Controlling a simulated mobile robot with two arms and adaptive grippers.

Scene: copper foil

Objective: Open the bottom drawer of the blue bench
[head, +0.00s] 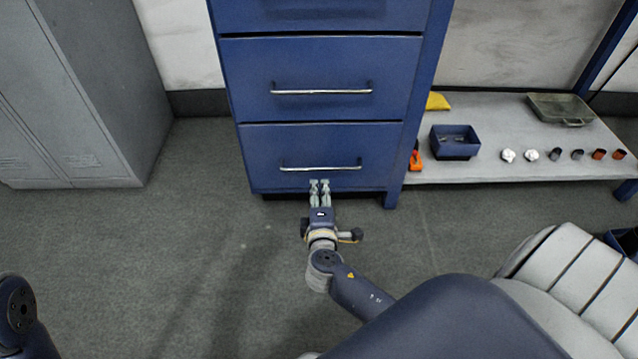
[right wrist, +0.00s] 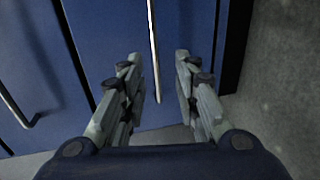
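The blue bench has a stack of drawers. Its bottom drawer (head: 270,148) is shut, flush with the frame, and has a silver bar handle (head: 300,169). My right gripper (head: 319,183) is just in front of and slightly below this handle in the head view. In the right wrist view the handle (right wrist: 153,45) runs between the two fingers, with a gap on each side. The right gripper (right wrist: 159,58) is open and holds nothing. My left gripper is out of view; only part of my left arm shows at the lower left.
The drawer above, with its own handle (head: 321,91), is shut. A grey locker (head: 75,100) stands left. On the right, a low shelf (head: 480,168) holds a blue bin (head: 454,142), a green case (head: 560,108) and several small parts. The floor before the drawers is clear.

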